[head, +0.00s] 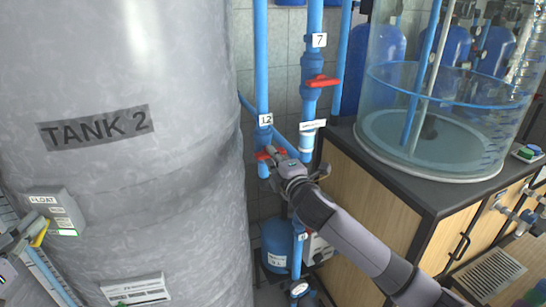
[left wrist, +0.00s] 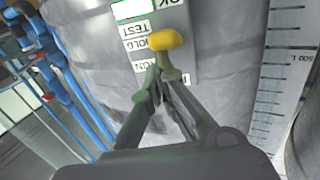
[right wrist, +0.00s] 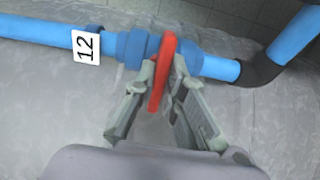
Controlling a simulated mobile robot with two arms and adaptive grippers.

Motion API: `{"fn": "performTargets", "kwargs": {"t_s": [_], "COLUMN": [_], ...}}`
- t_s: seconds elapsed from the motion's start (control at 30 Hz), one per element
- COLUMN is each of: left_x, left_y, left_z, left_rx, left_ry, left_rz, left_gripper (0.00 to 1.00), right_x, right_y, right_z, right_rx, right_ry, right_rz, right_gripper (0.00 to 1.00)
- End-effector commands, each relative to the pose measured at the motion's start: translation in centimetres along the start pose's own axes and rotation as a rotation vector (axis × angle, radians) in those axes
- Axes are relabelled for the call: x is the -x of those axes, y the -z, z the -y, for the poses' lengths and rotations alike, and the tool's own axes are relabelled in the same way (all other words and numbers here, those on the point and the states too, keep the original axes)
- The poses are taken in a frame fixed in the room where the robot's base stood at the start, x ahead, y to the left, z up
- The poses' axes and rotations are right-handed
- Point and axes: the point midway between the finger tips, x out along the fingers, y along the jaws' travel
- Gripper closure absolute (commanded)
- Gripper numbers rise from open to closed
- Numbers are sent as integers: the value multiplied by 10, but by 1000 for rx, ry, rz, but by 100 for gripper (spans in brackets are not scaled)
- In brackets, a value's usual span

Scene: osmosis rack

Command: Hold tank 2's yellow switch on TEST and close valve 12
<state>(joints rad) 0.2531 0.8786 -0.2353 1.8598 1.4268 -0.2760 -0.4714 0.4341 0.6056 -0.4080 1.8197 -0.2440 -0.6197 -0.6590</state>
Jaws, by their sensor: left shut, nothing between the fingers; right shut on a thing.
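The yellow switch (left wrist: 165,39) sticks out from the grey FLOAT box (head: 64,215) on tank 2 (head: 130,210); in the left wrist view its tip is beside the TEST and HOLD labels, and I cannot tell its exact setting. My left gripper (left wrist: 157,82) is shut and empty, its fingertips just below the yellow tip by the lever's base. It also shows at the left edge of the head view (head: 27,236). My right gripper (right wrist: 168,75) is shut on the red handle (right wrist: 163,62) of valve 12, which lies across the blue pipe. The tag 12 (right wrist: 86,48) is beside it.
A clear tank (head: 440,130) stands on a dark-topped cabinet (head: 365,185) at the right. A level scale (left wrist: 280,80) runs beside the FLOAT box.

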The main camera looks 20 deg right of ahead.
Motion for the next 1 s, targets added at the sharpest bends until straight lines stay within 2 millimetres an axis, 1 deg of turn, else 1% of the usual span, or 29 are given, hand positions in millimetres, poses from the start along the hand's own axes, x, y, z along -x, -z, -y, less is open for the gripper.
{"fn": "performTargets", "kwargs": {"t_s": [0.17,0.2,0.5,0.73,0.83,0.93,1.0], "left_x": [0,0,0,0,0,0,0], "left_y": [-1,-1,-1,-1,-1,-1,-1], "left_z": [0,0,0,0,0,0,0], "left_rx": [1,1,1,1,1,1,1], "left_ry": [0,0,0,0,0,0,0], "left_rz": [2,2,2,2,2,2,2], "left_gripper": [100,100,100,100,100,100,100], "right_x": [0,0,0,0,4,15,27], "right_y": [0,0,0,0,0,0,0], "right_z": [0,0,0,0,1,1,1], "right_rx": [-5,-5,-2,-1,0,1,2], "right_ry": [0,0,0,0,1,2,1], "right_rz": [-1,-1,0,0,0,0,-2], "right_gripper": [100,88,69,69,69,69,69]}}
